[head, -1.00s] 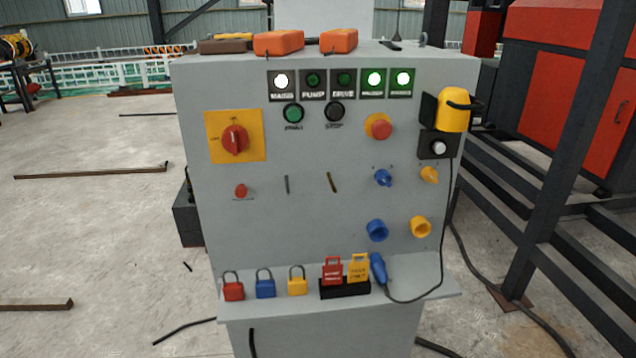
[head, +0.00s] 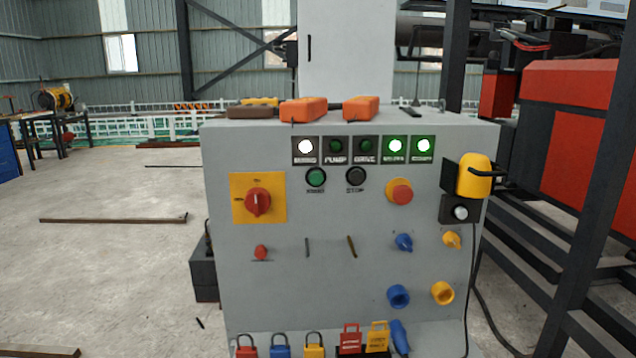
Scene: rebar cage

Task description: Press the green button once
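The green button (head: 316,177) sits on the front of a grey control cabinet (head: 330,270), in a dark ring below the row of indicator lamps. A black button (head: 356,176) is just to its right. Neither of my grippers shows in the head view, and nothing covers the green button.
A red rotary switch (head: 258,202) on a yellow plate is left of the button, and a red mushroom button (head: 400,191) is to the right. Orange boxes (head: 303,110) lie on top. Padlocks (head: 281,350) stand on the lower shelf. Dark steel framing (head: 560,270) stands at the right.

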